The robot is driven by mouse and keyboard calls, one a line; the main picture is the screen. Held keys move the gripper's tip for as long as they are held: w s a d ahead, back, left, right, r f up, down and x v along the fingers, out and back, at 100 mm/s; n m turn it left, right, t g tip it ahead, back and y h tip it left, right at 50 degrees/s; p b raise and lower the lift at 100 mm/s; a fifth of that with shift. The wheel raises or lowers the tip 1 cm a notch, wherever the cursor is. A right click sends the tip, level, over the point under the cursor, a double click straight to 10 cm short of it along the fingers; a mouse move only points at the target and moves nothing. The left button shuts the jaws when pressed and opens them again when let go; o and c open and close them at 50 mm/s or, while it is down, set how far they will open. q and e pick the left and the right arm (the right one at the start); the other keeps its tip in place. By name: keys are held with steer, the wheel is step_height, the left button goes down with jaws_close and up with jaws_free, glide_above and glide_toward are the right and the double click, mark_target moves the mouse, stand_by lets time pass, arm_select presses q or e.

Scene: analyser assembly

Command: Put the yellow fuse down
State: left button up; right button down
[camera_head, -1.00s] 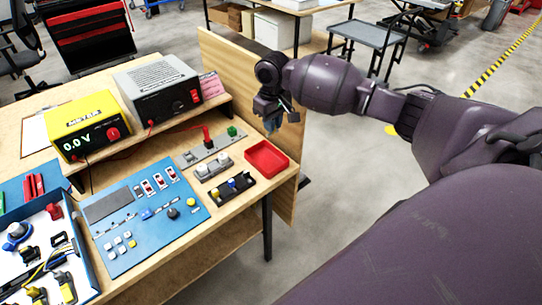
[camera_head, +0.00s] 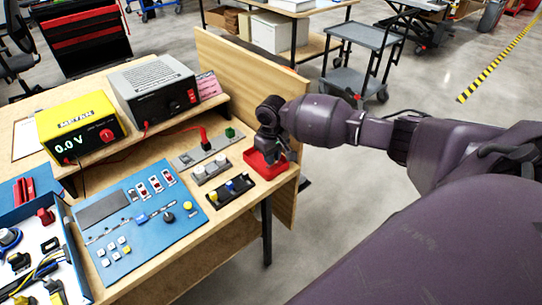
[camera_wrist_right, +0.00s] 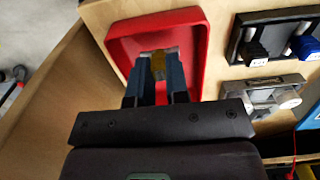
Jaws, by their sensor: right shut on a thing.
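My right gripper (camera_wrist_right: 158,78) is shut on the yellow fuse (camera_wrist_right: 158,64), which shows between its fingertips in the right wrist view. The fingers and the fuse are over the red tray (camera_wrist_right: 196,42). I cannot tell whether the fuse touches the tray floor. In the head view my right gripper (camera_head: 270,162) covers part of the red tray (camera_head: 256,168), and the fuse is hidden there. My left gripper is not in view.
A black holder (camera_head: 230,191) with plugs and a grey holder (camera_head: 210,170) sit left of the tray. A blue panel (camera_head: 135,225) lies further left. The yellow meter (camera_head: 80,127) and a wooden side board (camera_head: 245,85) stand behind.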

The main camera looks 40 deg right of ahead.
steer(key=shift+r, duration=0.1)
steer(key=shift+f, duration=0.6)
steer(key=c, duration=1.1)
jaws_free()
